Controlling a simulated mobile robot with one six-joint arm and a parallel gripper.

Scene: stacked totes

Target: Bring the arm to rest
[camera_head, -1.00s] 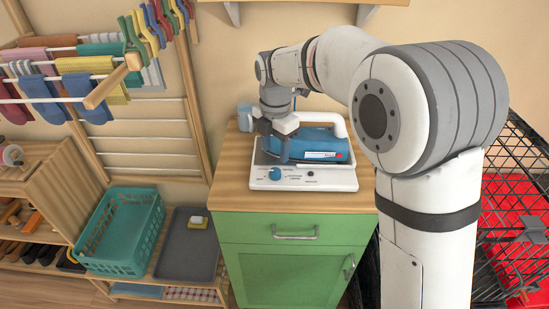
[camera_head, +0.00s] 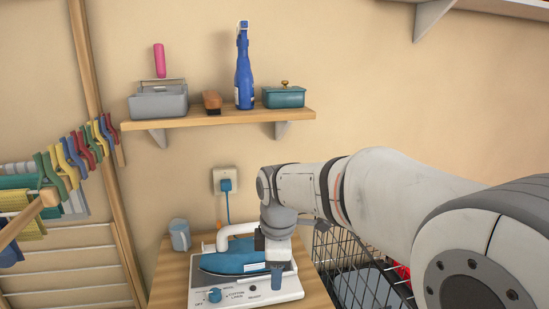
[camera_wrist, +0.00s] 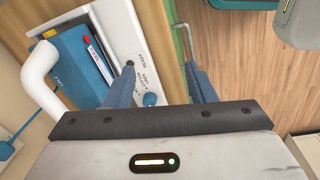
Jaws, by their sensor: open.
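My gripper (camera_head: 277,272) is at the right side of the blue iron (camera_head: 236,262), above the white base (camera_head: 250,292) it sits on. In the wrist view my gripper (camera_wrist: 160,78) shows two blue-grey fingers spread apart with nothing between them. The iron (camera_wrist: 78,68) lies left of the fingers there. The left finger is over the white base (camera_wrist: 122,35), near its blue knob (camera_wrist: 150,100), and the right finger is beyond the base's edge. My arm reaches in from the right.
The wooden top (camera_head: 172,280) carries a grey-blue cup (camera_head: 180,236). A wall shelf (camera_head: 220,119) with a blue spray bottle (camera_head: 244,75) is above. A cord runs from the wall outlet (camera_head: 226,180). A black wire cart (camera_head: 350,262) stands right; a drying rack (camera_head: 75,262) stands left.

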